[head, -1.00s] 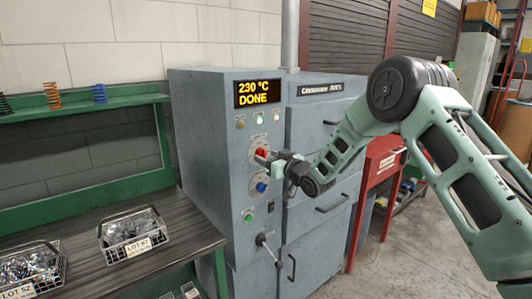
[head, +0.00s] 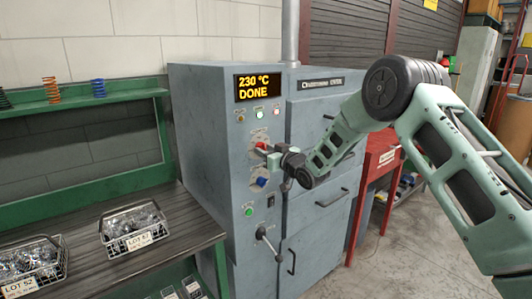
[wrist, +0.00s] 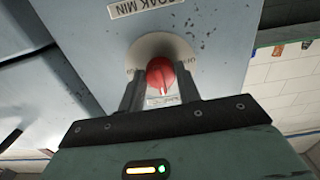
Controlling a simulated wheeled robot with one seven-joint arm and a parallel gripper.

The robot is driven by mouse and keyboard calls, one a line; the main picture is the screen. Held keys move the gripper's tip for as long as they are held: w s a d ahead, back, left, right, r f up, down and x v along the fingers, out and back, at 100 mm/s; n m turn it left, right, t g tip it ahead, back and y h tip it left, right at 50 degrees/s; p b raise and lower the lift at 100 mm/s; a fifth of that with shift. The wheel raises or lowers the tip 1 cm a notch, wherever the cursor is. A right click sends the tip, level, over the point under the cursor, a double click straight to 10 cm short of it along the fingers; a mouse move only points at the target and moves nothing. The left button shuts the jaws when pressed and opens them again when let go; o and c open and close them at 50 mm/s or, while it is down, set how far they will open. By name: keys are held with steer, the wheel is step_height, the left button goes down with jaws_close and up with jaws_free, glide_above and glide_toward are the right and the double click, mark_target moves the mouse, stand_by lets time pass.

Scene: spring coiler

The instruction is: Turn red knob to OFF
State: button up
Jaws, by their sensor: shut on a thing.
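The red knob (wrist: 161,77) sits on a pale round dial plate (wrist: 178,45) on the front of the grey oven cabinet (head: 215,110). My gripper (wrist: 160,92) is shut on the red knob, one finger on each side of it. The wrist view is strongly rolled, and the small lettering around the dial is too blurred to read for sure. In the head view the red knob (head: 261,147) shows just left of my gripper, partly hidden by it. The cabinet's display (head: 258,88) reads "230 °C DONE".
A blue knob (head: 261,182) is just below my gripper, with a green button (head: 249,211) and a lever (head: 267,240) lower down. Wire baskets of metal parts (head: 132,225) stand on the bench at left. A red cabinet (head: 378,170) stands at right.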

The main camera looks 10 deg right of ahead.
steer(key=shift+f+b, duration=0.15)
steer(key=shift+b, duration=0.25)
steer(key=n+b, duration=0.9)
steer(key=b, duration=0.4)
steer(key=n+b, duration=1)
steer(key=b, duration=0.3)
steer(key=shift+r+n+b, duration=0.2)
steer(key=shift+n+b, duration=0.1)
steer(key=o, duration=1)
steer(key=shift+s+d, duration=0.1)
